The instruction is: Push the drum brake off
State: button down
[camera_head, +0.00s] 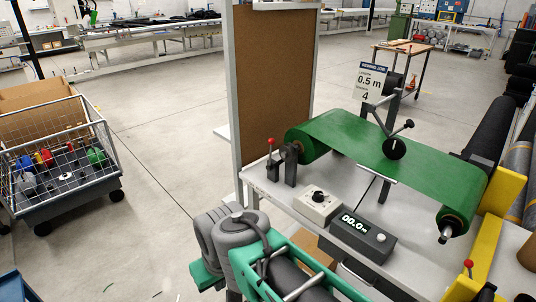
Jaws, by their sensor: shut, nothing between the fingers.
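Two red-knobbed levers show, and I cannot tell for sure which is the drum brake. One is an upright lever (270,150) at the left of the white bench, beside the left end of the green sheet's roll. The other is a red knob (468,264) at the lower right, near the yellow frame; its lower part is partly cut off by the picture edge. The green sheet (365,145) runs between a left and a right roll. My grey and teal arm fills the bottom middle, in front of the bench. My gripper's fingertips are not visible.
A white box with a black knob (318,203) and a grey counter reading 00.0 (362,237) stand on the bench (290,195). A brown board (272,85) rises behind it. A wire cart (60,160) stands at left. Clear floor lies between cart and board.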

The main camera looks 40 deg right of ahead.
aim_at(271, 141)
jog(key=u, duration=0.05)
jog(key=k, duration=0.55)
jog(key=u, duration=0.15)
jog(key=i, duration=1.4)
jog(key=z, duration=0.55)
